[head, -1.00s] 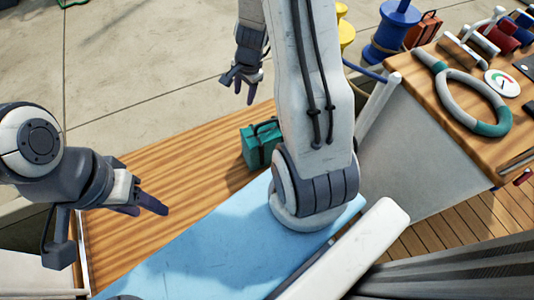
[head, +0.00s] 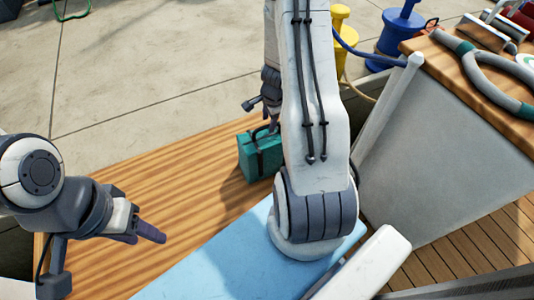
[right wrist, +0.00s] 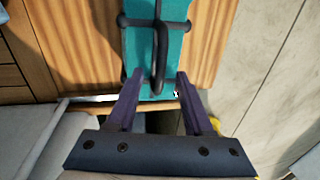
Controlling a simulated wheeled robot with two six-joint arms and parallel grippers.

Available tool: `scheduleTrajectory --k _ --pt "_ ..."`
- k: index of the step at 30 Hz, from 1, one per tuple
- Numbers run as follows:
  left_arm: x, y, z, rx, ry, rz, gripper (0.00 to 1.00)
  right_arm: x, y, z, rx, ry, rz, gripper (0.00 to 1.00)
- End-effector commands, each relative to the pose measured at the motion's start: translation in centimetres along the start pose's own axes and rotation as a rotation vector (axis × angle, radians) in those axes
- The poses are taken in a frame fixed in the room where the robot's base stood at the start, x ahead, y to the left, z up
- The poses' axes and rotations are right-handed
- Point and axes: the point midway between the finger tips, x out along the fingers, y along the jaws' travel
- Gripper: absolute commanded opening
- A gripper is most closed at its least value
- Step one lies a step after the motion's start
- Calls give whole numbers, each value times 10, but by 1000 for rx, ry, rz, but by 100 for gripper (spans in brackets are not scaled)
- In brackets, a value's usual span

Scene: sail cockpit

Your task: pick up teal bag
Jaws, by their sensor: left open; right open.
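The teal bag (head: 258,154) stands on the wooden bench (head: 150,190), partly behind my right arm in the head view. It has a dark handle and dark straps. In the right wrist view the bag (right wrist: 175,45) lies straight ahead, with its handle reaching down toward the space between the fingers. My right gripper (right wrist: 160,90) is open, its two purple fingers on either side of the handle. In the head view it is mostly hidden behind my arm, close above the bag. My left gripper (head: 146,233) is open and empty over the bench at left, away from the bag.
A light blue cushion (head: 200,268) covers the front of the bench. A grey-and-teal ring (head: 490,75) lies on the wooden-topped console at right. Blue (head: 398,35) and yellow (head: 342,30) bollards stand on the concrete behind. The bench left of the bag is clear.

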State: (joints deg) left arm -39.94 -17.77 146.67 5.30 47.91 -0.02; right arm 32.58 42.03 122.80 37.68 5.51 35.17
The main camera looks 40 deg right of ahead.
Motion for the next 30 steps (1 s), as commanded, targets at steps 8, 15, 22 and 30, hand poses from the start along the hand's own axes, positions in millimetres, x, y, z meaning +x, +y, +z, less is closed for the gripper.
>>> scheduleTrajectory --k 8,15,22,30 --pt "32 -2 2 0 0 0 50 43 0 4 -1 0 0 51" --pt "30 -2 2 0 0 0 50 42 -1 4 -1 -1 1 51" --pt "30 -2 2 0 0 0 50 42 -1 4 -1 -1 1 0" --pt "30 -2 2 0 0 0 50 41 -1 4 -1 -1 1 0"
